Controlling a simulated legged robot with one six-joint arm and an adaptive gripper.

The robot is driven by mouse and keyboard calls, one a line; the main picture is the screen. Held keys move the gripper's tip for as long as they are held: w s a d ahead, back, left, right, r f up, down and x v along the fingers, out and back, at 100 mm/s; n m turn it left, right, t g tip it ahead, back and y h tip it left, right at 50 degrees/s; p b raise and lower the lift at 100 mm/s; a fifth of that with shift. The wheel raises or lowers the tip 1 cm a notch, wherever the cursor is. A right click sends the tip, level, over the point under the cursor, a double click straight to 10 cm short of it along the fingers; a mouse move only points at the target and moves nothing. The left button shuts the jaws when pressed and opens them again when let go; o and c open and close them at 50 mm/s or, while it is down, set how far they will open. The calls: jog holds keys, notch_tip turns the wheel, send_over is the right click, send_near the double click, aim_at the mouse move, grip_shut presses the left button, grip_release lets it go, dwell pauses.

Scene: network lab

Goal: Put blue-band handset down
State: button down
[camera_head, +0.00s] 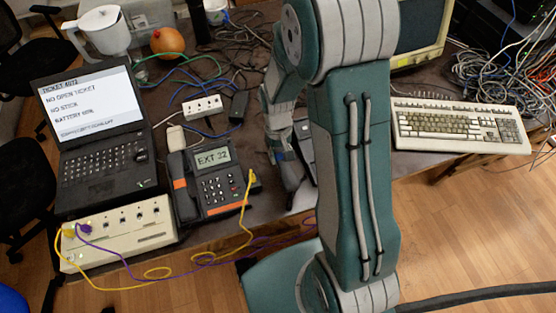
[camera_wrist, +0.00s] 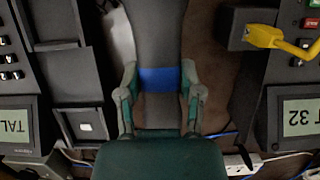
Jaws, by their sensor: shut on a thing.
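The blue-band handset (camera_wrist: 155,35) is dark grey with a blue band around its middle. My gripper (camera_wrist: 160,78) is shut on it at the band, one finger on each side. In the head view the handset (camera_head: 291,178) hangs below my gripper (camera_head: 279,148), partly hidden by my arm. In the wrist view a phone base with a "TAL" display (camera_wrist: 16,126) is at left; its cradle (camera_wrist: 82,92) is beside the handset and looks empty. I cannot tell the handset's height above the table. In the head view my arm covers most of that base (camera_head: 305,140).
An "EXT 32" phone (camera_head: 217,182) with an orange-band handset (camera_head: 181,188) stands left of my gripper, a yellow cable plugged in. A laptop (camera_head: 95,140), a beige box (camera_head: 120,233) and a power strip (camera_head: 202,107) crowd the left. A keyboard (camera_head: 460,127) lies right of my arm.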

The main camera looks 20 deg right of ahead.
aim_at(276, 169)
jog(key=shift+w+f, duration=0.25)
jog(key=f, duration=0.1)
jog(key=a+f, duration=0.1)
jog(key=f, duration=0.1)
jog(key=shift+w+a+f, duration=0.15)
jog(key=shift+a+f, duration=0.05)
jog(key=shift+f, duration=0.05)
jog(key=shift+d, duration=0.3)
jog(key=shift+c, duration=1.3)
grip_release()
jog(key=shift+d, duration=0.15)
jog(key=shift+a, duration=0.25)
